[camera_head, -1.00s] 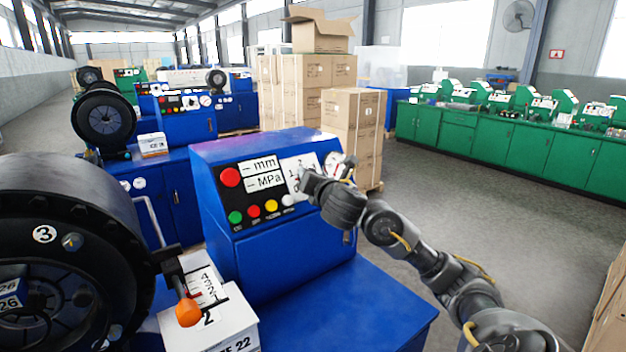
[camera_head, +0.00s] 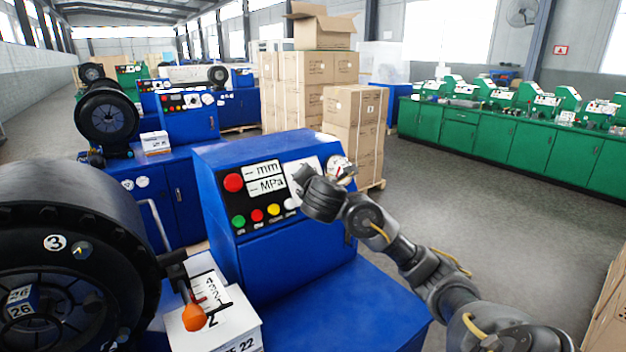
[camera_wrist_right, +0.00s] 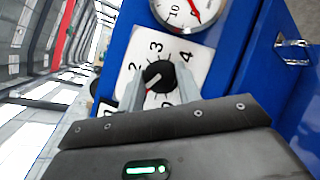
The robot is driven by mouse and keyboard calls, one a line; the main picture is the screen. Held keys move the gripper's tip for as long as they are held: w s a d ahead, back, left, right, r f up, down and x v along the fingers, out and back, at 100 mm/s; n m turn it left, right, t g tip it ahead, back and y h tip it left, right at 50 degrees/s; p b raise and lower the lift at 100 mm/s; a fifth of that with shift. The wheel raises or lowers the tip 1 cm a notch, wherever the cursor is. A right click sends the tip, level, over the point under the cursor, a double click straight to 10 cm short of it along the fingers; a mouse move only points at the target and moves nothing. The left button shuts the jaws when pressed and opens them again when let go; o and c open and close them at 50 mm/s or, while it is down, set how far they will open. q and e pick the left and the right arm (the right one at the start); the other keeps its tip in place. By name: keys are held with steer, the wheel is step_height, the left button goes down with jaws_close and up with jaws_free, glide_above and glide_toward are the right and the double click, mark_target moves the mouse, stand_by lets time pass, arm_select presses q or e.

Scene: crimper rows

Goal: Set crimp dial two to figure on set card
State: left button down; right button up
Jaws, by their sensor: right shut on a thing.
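The crimp dial (camera_wrist_right: 158,74) is a black knob with a red mark on a white plate (camera_wrist_right: 131,51) with the figures 2, 3 and 4 in the right wrist view. Its red mark points to the lower left of the picture, below the 2. My right gripper (camera_wrist_right: 159,82) is shut on the knob, one finger on each side. In the head view my right gripper (camera_head: 300,190) is at the white plate (camera_head: 300,168) on the blue console (camera_head: 280,235), and hides the knob. My left gripper is not in view. I cannot make out a set card for certain.
A round gauge (camera_wrist_right: 186,10) is beside the dial plate. Coloured buttons and mm and MPa displays (camera_head: 265,178) are on the console. A black crimper head (camera_head: 75,230) marked 3, an orange-knobbed lever (camera_head: 194,317) and a white box (camera_head: 225,335) are at left.

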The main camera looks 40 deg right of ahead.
steer(key=o, duration=1)
steer(key=v, duration=1.1)
steer(key=shift+p, duration=0.45)
steer(key=shift+d, duration=0.1)
